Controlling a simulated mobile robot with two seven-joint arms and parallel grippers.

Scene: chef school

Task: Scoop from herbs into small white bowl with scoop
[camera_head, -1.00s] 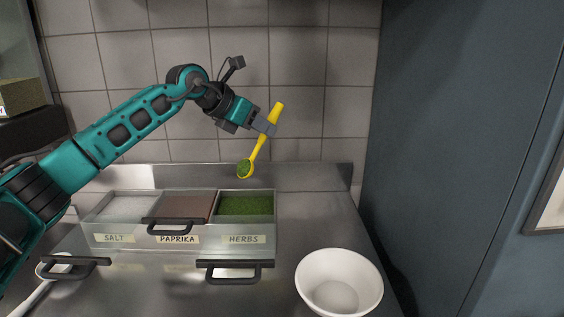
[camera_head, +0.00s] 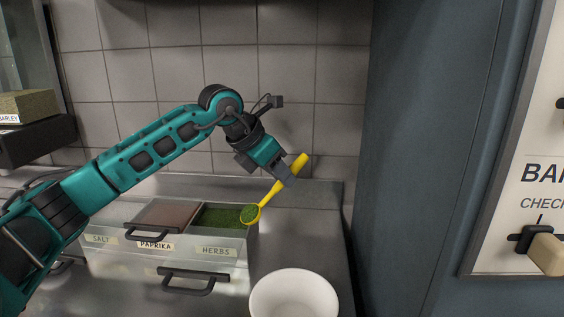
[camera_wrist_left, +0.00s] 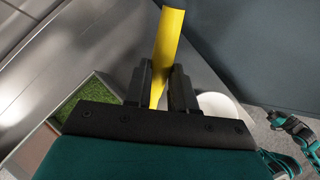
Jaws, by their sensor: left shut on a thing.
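My left gripper (camera_head: 286,178) is shut on the handle of the yellow scoop (camera_head: 272,194). The scoop slants down to the left, and its bowl is filled with green herbs. In the head view the scoop's bowl shows at the right edge of the herbs compartment (camera_head: 222,216). The small white bowl (camera_head: 294,293) stands on the counter in front, below and slightly right of the scoop, its lower part cut off by the frame. In the left wrist view the scoop handle (camera_wrist_left: 167,45) is between the fingers, and the white bowl (camera_wrist_left: 217,105) shows partly behind them. My right gripper is not clearly seen.
The container holds salt, paprika (camera_head: 166,214) and herbs, with black handles on its front (camera_head: 193,281). A tiled wall (camera_head: 287,80) stands behind and a blue-grey cabinet (camera_head: 430,150) to the right. Steel counter (camera_head: 310,225) is free right of the container.

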